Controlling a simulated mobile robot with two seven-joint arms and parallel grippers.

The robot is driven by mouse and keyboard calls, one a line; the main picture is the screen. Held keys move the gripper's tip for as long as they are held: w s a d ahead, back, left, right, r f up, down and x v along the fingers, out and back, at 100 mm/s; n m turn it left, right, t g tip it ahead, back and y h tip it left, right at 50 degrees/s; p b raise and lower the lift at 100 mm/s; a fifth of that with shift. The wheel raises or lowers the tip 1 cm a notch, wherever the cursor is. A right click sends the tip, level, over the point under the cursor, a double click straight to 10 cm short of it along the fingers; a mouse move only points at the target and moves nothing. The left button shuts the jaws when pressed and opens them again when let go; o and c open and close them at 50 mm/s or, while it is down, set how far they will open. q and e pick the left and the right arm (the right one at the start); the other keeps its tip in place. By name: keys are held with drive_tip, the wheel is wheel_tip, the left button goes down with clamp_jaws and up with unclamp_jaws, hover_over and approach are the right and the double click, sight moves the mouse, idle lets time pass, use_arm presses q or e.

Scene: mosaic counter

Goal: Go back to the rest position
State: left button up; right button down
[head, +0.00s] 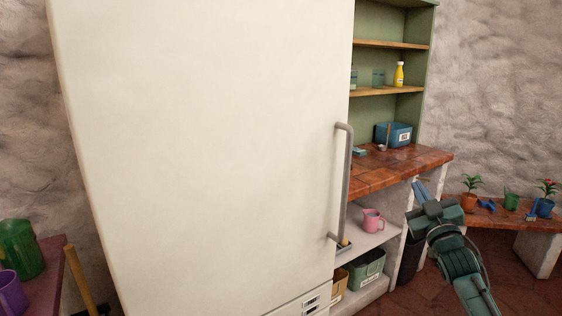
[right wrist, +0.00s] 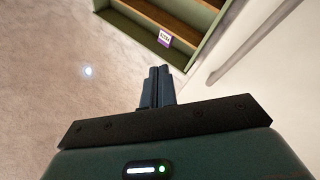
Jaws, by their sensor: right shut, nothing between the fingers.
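My right gripper (head: 421,190) is raised at the right of the head view, in front of the low plant bench and beside the tiled counter's right end. In the right wrist view its two fingers (right wrist: 161,86) are together with nothing between them. It touches no object that I can see. My left gripper is in neither view.
A tall white fridge (head: 210,130) with a grey handle (head: 347,180) fills the middle, its door shut. Right of it is a tiled counter (head: 410,162) under green shelves (head: 388,91). A plant bench (head: 490,216) stands right, a purple table (head: 50,270) at left.

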wheel_tip(320, 180, down, 7)
drive_tip(key=w+d+m+g+h, duration=0.1)
drive_tip(key=d+m+g+h, duration=0.2)
drive_tip(key=g, duration=0.1)
drive_tip(key=s+a+f+g+y, duration=0.1)
drive_tip(key=s+a+f+g, duration=0.1)
drive_tip(key=s+a+f, duration=0.45)
drive_tip(key=s+a+f+g+y, duration=0.15)
drive_tip(key=s+f, duration=0.25)
drive_tip(key=f, duration=0.6)
drive_tip(key=s+a+f+g+y, duration=0.1)
drive_tip(key=s+a+f, duration=0.2)
drive_tip(key=s, duration=0.6)
drive_tip(key=s+a+f+g, duration=0.1)
drive_tip(key=s+a+f, duration=0.3)
drive_tip(key=s, duration=0.6)
drive_tip(key=s+a+f+g+y, duration=0.1)
drive_tip(key=s+a+f, duration=0.3)
drive_tip(key=s, duration=0.6)
drive_tip(key=shift+a+g+y, duration=0.35)
drive_tip(key=shift+a+g, duration=0.2)
drive_tip(key=shift+a, duration=0.65)
